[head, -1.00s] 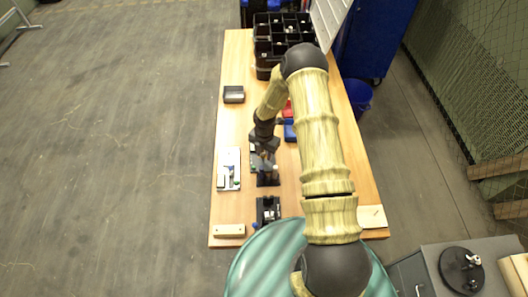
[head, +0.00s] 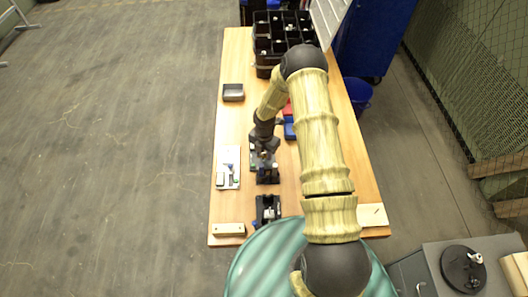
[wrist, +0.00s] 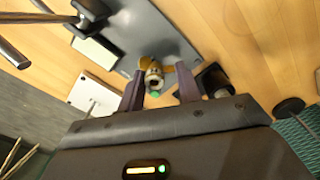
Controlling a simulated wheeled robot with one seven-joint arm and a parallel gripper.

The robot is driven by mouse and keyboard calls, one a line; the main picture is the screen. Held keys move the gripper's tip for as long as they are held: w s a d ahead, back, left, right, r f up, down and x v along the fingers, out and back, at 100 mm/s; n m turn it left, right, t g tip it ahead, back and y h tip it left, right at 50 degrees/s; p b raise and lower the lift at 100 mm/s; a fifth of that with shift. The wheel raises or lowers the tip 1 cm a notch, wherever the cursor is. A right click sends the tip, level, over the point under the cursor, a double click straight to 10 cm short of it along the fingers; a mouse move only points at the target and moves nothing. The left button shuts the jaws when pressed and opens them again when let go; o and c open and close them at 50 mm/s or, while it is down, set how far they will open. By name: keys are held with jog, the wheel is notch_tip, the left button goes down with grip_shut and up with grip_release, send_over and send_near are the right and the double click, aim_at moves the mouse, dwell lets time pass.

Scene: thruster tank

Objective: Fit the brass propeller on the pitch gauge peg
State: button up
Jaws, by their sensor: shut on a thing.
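The brass propeller (wrist: 170,69) shows in the wrist view as a small yellow-brown shape with a pale round hub, between the two dark fingers. My gripper (wrist: 157,92) is shut on it. A grey plate (wrist: 150,30) lies beyond the propeller. In the head view my gripper (head: 264,158) points down over the table's middle, just above a dark fixture (head: 268,177); the propeller is too small to make out there. I cannot pick out the pitch gauge peg for certain, nor tell whether the propeller touches it.
A second black fixture (head: 268,208) stands nearer the front of the wooden table (head: 240,130). A white card with small tools (head: 229,168) lies left. A black open box (head: 233,92), a wooden block (head: 229,229) and a black organiser (head: 267,66) stand apart. Blue and red bins (head: 289,131) sit right.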

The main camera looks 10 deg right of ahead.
jog(key=shift+f+b, duration=0.65)
jog(key=shift+f, duration=0.3)
dwell(0.4)
jog(key=o, duration=1.1)
notch_tip(320, 180, up, 18)
jog(key=b, duration=0.2)
jog(key=shift+f, duration=0.25)
